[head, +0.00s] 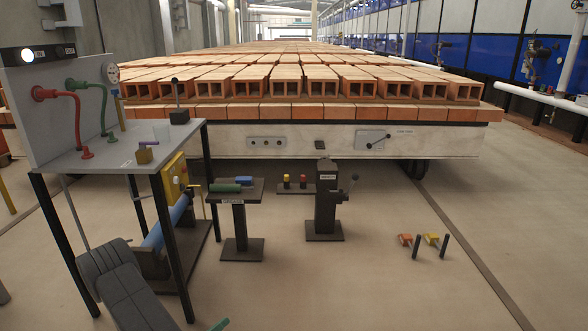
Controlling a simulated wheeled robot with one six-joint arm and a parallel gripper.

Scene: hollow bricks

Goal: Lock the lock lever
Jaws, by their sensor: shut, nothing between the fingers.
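A lever (376,143) with a dark round knob is mounted on a light plate (363,138) on the pale side of the brick car (240,136). A small label sits to its right, too small to read. The lever slants down to the left from its pivot. I cannot tell from this view whether this is its locked position. A second upright lever with a black knob (177,92) stands on a dark block on the grey bench at left. My gripper is not in view; only a dark grey part, likely my arm, shows at lower left.
The grey bench (110,160) with red and green valves stands at left. A small pedestal table (237,188) and a dark post (326,195) stand before the car. Small orange and yellow pieces (432,240) and short posts are at right. Open floor lies in the front middle.

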